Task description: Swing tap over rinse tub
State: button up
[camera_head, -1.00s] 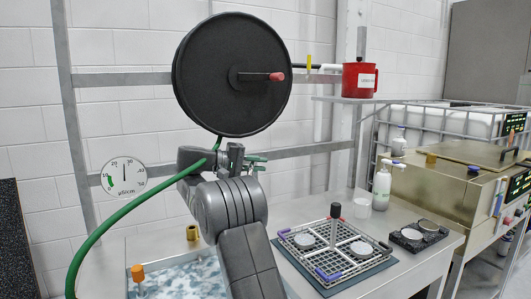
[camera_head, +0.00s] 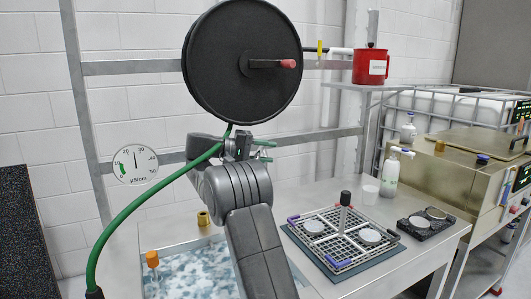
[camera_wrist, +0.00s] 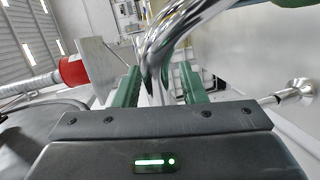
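My gripper (camera_head: 268,151) is at mid-picture in the head view, below the black reel and partly hidden by my wrist. In the wrist view its two green fingers (camera_wrist: 160,84) stand apart on either side of a curved chrome tube (camera_wrist: 176,40), which looks like the tap. The tube rises past the fingertips toward the upper right; firm contact with either finger cannot be made out. The tap cannot be made out in the head view. A basin with mottled blue-white contents (camera_head: 185,277), apparently the rinse tub, is at lower left, partly hidden by my arm.
A black reel (camera_head: 220,60) with a green hose (camera_head: 137,205) hangs above my arm. An orange-topped fitting (camera_head: 152,260) and a brass fitting (camera_head: 203,217) are at the basin. A wire rack (camera_head: 340,236) stands right; a red mug (camera_head: 368,66) is on the shelf.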

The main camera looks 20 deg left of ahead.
jog(key=p+v, duration=0.3)
jog(key=v, duration=1.1)
jog(key=b+x, duration=0.3)
jog(key=x, duration=1.1)
jog(key=shift+r, duration=0.1)
